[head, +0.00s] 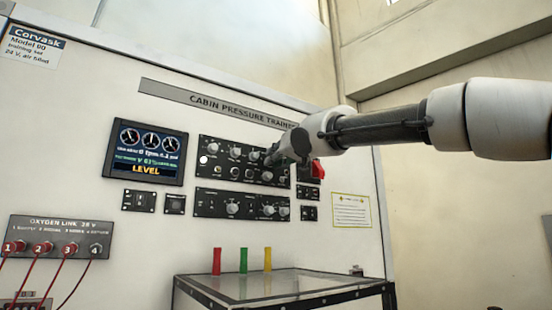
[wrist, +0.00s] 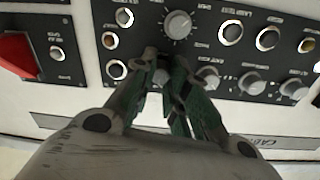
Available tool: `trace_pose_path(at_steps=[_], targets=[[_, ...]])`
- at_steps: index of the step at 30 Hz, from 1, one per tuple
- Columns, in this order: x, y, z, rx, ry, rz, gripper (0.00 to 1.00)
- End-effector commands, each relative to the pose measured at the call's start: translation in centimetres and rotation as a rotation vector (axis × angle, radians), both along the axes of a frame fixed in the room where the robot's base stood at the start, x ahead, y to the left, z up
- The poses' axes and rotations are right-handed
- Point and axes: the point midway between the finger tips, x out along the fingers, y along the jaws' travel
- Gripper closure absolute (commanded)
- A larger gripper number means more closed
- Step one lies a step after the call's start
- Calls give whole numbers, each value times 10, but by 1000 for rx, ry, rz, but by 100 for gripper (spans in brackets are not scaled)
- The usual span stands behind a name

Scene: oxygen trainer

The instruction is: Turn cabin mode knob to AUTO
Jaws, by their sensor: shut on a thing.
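My gripper (head: 270,160) reaches in from the right to the right end of the upper black control panel (head: 226,163). In the wrist view, which is upside down, my gripper (wrist: 165,70) is shut on a small knob (wrist: 160,77) at the end of the panel's upper row. The fingers cover most of that knob, so its pointer and label cannot be read. I cannot tell from the lettering which knob is the cabin mode knob. A larger grey knob (wrist: 178,25) with tick marks sits just beyond the fingertips. The display (head: 146,152) reads LEVEL.
Several neighbouring knobs (wrist: 250,82) stand close beside the fingers. A red switch cover (head: 317,169) sticks out right of the panel. A second knob panel (head: 218,203) lies below. A table (head: 205,288) with red, green and yellow upright pieces stands in front.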

Motion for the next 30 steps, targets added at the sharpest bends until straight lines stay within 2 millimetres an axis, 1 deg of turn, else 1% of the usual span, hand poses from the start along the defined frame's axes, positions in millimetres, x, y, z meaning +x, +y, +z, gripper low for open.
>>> trace_pose_path(at_steps=[5,11,24,30], targets=[[0,0,0,-40,-27,0,100],[0,0,0,-141,-97,0,100],[0,0,0,-464,-314,-1,100],[0,0,0,-585,-396,-1,100]])
